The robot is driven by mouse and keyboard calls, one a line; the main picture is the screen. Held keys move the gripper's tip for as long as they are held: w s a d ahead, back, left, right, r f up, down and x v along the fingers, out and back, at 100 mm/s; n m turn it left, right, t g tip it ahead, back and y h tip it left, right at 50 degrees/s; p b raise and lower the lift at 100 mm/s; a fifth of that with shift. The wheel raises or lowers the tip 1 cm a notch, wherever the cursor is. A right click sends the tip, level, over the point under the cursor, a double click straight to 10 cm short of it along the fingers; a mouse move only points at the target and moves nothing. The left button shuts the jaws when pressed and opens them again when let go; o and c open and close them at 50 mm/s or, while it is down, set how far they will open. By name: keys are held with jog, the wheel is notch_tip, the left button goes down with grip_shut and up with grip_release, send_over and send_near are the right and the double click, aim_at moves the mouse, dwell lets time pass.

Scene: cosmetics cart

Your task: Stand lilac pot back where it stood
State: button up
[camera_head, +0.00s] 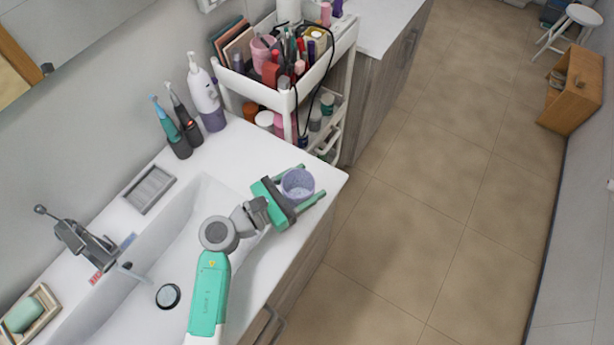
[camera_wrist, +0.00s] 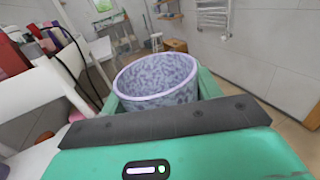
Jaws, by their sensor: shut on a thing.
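The lilac pot (camera_head: 297,186) is a speckled lilac cup with an open top. It is between the two green fingers of my gripper (camera_head: 299,187), over the right end of the white sink counter near its corner. In the wrist view the pot (camera_wrist: 158,80) fills the middle, its pale lilac rim tilted in the picture. My gripper (camera_wrist: 160,95) is shut on its sides. The pot's base is hidden, so I cannot tell whether it touches the counter.
A white cart (camera_head: 318,75) packed with cosmetics stands behind the counter (camera_head: 240,150). Two electric toothbrushes (camera_head: 178,130) and a white-purple bottle (camera_head: 205,95) stand along the wall. A grey soap dish (camera_head: 150,188) lies beside the basin. Floor (camera_head: 430,220) to the right is clear.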

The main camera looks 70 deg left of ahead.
aim_at(298, 183)
jog(key=w+a, duration=0.1)
jog(key=a, duration=0.1)
jog(key=w+a, duration=0.1)
jog(key=a, duration=0.1)
jog(key=shift+w+f, duration=0.2)
jog(key=shift+w, duration=0.2)
jog(key=shift+d+f+b, duration=0.1)
jog(key=shift+f+b, duration=0.55)
jog(key=shift+f, duration=1.1)
jog(key=shift+f, duration=0.15)
jog(key=o, duration=1.1)
jog(key=shift+s, duration=0.2)
jog(key=v, duration=1.1)
jog(key=shift+s+d, duration=0.2)
jog(key=shift+s, duration=0.15)
